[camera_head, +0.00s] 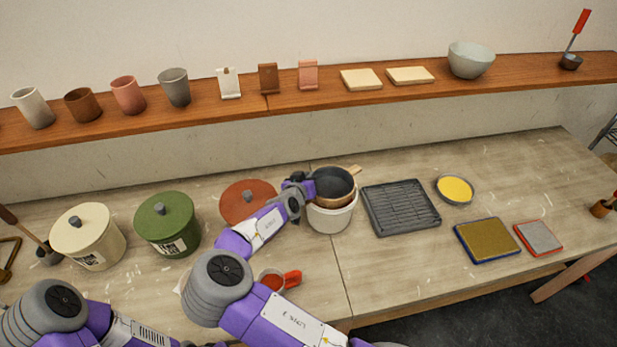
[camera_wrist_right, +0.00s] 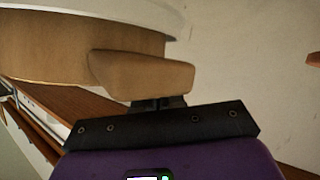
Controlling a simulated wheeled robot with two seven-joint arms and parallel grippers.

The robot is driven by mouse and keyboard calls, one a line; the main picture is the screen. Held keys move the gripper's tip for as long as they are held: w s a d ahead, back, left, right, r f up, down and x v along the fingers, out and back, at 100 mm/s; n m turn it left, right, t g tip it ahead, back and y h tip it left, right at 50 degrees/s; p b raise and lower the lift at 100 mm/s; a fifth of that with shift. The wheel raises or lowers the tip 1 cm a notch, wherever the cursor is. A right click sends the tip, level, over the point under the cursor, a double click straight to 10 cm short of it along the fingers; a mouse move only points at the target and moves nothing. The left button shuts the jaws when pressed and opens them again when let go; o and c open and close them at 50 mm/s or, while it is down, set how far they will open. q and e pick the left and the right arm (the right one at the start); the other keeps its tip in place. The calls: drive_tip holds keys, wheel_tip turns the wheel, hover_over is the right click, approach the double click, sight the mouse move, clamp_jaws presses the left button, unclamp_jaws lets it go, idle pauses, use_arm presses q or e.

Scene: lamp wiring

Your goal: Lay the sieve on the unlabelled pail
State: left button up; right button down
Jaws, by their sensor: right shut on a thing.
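The sieve (camera_head: 334,188), round with a wooden rim, two stub handles and a dark inside, is at the mouth of a white open pail (camera_head: 332,219). I see no label on this pail's visible side. I cannot tell whether the sieve rests on the pail or hovers just above it. My right gripper (camera_head: 309,188) is shut on the sieve's left handle. In the right wrist view that wooden handle (camera_wrist_right: 142,75) sits at the jaws, below the curved wooden rim (camera_wrist_right: 65,50). My left arm shows at the lower left, but its gripper is out of view.
A lidded cream pail (camera_head: 88,240) and a lidded green pail (camera_head: 167,226) bear labels. A red-brown lid (camera_head: 246,198) is partly behind my right arm. A grey ribbed tray (camera_head: 400,208) stands close right of the white pail. A red-handled tool (camera_head: 290,279) lies in front.

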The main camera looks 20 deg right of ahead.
drive_tip(key=shift+f+b, duration=0.6)
drive_tip(key=shift+f, duration=0.15)
idle(0.5)
drive_tip(key=c, duration=1.1)
unclamp_jaws()
drive_tip(key=shift+c, duration=0.2)
